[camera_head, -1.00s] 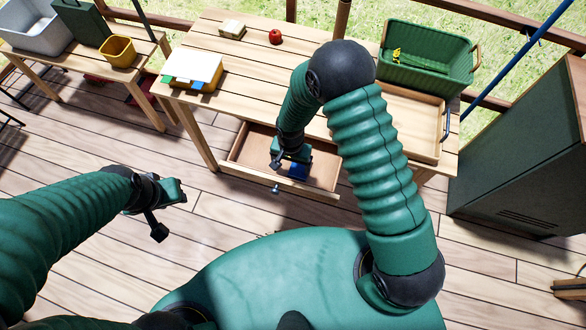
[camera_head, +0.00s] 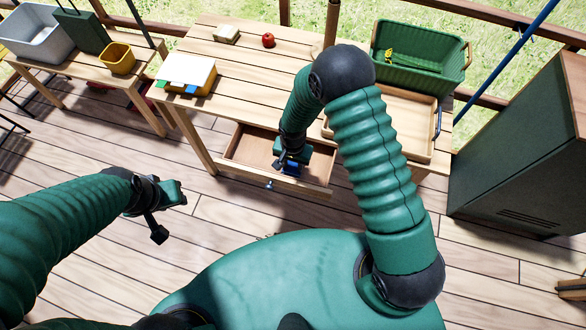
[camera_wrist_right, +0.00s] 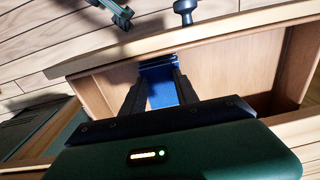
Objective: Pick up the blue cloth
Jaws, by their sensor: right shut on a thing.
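The blue cloth (camera_head: 291,168) shows at my right gripper (camera_head: 287,165), over the open wooden drawer (camera_head: 246,150) of the table. In the right wrist view the blue cloth (camera_wrist_right: 162,92) lies between the two dark fingers of my right gripper (camera_wrist_right: 158,82), which is shut on it. The drawer's floor and walls (camera_wrist_right: 215,65) surround the cloth in that view. The gripper partly hides the cloth in the head view. My left gripper (camera_head: 168,210) is away from the drawer, over the floor on the left; its finger opening is unclear.
A dark green cabinet (camera_head: 520,150) stands at the right.

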